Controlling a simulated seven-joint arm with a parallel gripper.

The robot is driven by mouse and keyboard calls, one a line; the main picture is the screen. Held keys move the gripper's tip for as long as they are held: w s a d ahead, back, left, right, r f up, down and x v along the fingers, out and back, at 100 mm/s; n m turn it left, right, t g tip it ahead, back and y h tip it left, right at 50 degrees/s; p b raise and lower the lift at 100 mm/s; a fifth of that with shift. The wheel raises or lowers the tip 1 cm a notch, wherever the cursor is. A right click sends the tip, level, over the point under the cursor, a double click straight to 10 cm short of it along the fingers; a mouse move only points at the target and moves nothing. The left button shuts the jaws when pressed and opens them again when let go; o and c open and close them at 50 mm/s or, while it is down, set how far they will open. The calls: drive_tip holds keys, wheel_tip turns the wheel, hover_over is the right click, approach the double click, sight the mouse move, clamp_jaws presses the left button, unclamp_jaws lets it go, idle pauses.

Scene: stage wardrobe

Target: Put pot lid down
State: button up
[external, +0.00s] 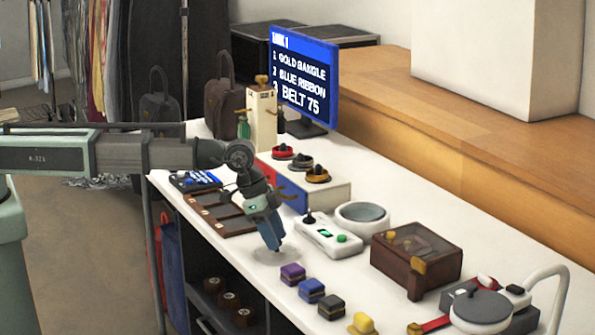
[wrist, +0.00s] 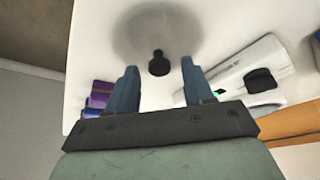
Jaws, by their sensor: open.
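The pot lid (wrist: 130,32) appears as a round, grey, see-through disc with a black knob (wrist: 158,63) in the wrist view. In the external view the lid (external: 270,257) is a faint disc on the white table beneath my gripper (external: 273,247). In the wrist view my gripper (wrist: 158,85) is open, with its two blue fingers apart. The knob shows between and slightly beyond the fingertips, with a visible gap on either side. The knob is hidden behind my fingers in the external view.
A white control box (external: 328,239) stands just right of my gripper. Purple (external: 292,274), blue (external: 311,290) and black (external: 331,306) small blocks sit in front. A grey bowl (external: 362,216) and brown box (external: 430,261) are farther right. A brown tray (external: 225,222) lies left.

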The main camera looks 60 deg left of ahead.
drive_tip(key=v, duration=1.1)
drive_tip(key=shift+r, duration=0.35)
drive_tip(key=shift+s+a, duration=0.1)
